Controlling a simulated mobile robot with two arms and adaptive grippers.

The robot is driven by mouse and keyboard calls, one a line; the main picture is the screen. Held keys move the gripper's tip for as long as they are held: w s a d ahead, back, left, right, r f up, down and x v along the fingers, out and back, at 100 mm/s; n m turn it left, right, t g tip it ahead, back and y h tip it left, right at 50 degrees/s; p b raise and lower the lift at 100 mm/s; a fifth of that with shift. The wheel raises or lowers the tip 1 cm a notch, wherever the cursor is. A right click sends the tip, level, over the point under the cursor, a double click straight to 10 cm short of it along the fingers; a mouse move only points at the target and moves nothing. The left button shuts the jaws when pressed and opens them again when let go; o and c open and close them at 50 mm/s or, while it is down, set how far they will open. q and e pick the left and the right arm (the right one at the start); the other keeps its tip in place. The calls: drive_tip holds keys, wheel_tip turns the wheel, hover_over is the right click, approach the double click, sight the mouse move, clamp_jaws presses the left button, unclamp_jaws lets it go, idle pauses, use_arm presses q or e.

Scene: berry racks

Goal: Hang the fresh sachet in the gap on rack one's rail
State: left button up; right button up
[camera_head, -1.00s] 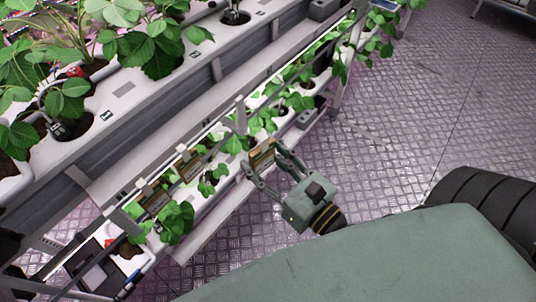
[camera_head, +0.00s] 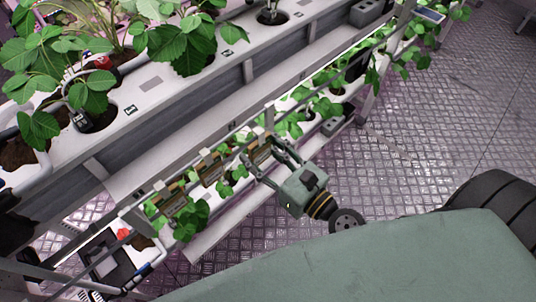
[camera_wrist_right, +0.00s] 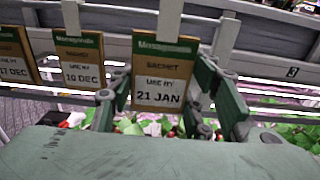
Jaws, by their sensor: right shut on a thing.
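My right gripper (camera_head: 262,160) is shut on a sachet (camera_wrist_right: 160,85), a brown card with a green top reading "21 JAN", with its fingers at both side edges. The sachet hangs upright in front of the rail (camera_wrist_right: 112,45), its pale hook (camera_wrist_right: 170,18) reaching up past the rail. I cannot tell whether the hook rests on it. Left of it, two like sachets hang on the rail: one with a December date (camera_wrist_right: 80,60) and one reading "17 DEC" (camera_wrist_right: 14,55). In the head view they show at the lower rail. My left gripper is not in view.
Strawberry plants (camera_head: 190,218) grow in the lower trough behind and below the rail. An upper white trough (camera_head: 150,85) with larger plants stands above. A plate marked "3" (camera_wrist_right: 292,71) is right of the held sachet. The metal floor (camera_head: 430,110) on the right is clear.

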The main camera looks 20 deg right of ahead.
drive_tip(key=shift+w+a+r, duration=0.15)
drive_tip(key=shift+w+r, duration=0.05)
drive_tip(key=shift+w, duration=0.2)
drive_tip(key=shift+w+a+p, duration=0.1)
drive_tip(key=shift+w+p, duration=0.2)
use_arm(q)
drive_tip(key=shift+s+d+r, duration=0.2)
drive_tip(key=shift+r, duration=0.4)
use_arm(e)
drive_tip(key=w, duration=0.1)
drive_tip(key=w+a+f, duration=0.1)
drive_tip(key=shift+w+f, duration=0.1)
drive_tip(key=shift+w, duration=0.3)
drive_tip(key=o, duration=0.9)
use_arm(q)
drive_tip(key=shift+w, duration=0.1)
